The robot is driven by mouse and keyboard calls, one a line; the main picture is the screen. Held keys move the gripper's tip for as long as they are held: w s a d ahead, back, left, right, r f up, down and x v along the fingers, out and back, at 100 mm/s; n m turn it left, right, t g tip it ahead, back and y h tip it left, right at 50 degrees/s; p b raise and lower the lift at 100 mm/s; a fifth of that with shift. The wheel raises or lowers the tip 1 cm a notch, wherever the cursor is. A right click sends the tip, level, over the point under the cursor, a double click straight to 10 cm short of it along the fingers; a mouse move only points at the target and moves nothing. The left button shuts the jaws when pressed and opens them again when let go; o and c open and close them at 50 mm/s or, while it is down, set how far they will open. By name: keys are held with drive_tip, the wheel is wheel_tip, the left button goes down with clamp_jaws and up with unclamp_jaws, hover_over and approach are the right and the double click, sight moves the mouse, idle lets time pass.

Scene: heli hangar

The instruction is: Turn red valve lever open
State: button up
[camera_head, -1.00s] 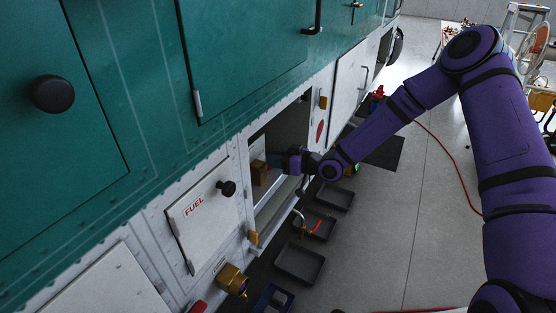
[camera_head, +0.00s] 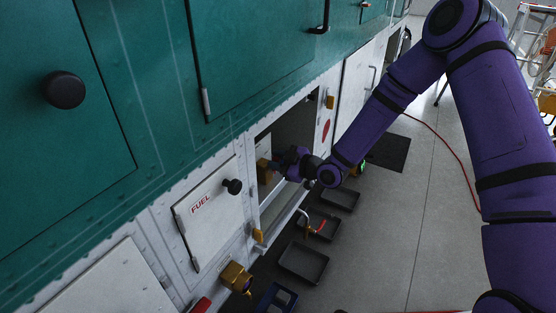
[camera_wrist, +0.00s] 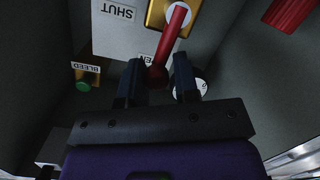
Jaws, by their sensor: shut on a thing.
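The red valve lever (camera_wrist: 170,40) shows in the wrist view, running from a brass valve body (camera_wrist: 158,12) at the top down to a rounded red end. My gripper (camera_wrist: 157,82) has its dark fingers on either side of that end and is shut on it. A SHUT label (camera_wrist: 118,12) lies left of the lever. A second label, reading "EN" where visible, is partly hidden behind the lever and fingers. In the head view my gripper (camera_head: 288,158) reaches into the open bay beside a brass block (camera_head: 264,170); the lever cannot be made out there.
A BLEED label (camera_wrist: 86,67) with a green knob (camera_wrist: 83,86) sits left of my gripper. A red part (camera_wrist: 288,14) is at the upper right. The FUEL door (camera_head: 206,215) is closed beside the bay. Black trays (camera_head: 303,262) lie on the floor below.

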drive_tip(key=shift+d+f, duration=0.1)
drive_tip(key=shift+d, duration=0.1)
drive_tip(key=o, duration=0.8)
drive_tip(key=shift+w, duration=0.1)
drive_tip(key=v, duration=1)
drive_tip(key=shift+s+d, duration=0.25)
drive_tip(key=shift+s, duration=0.05)
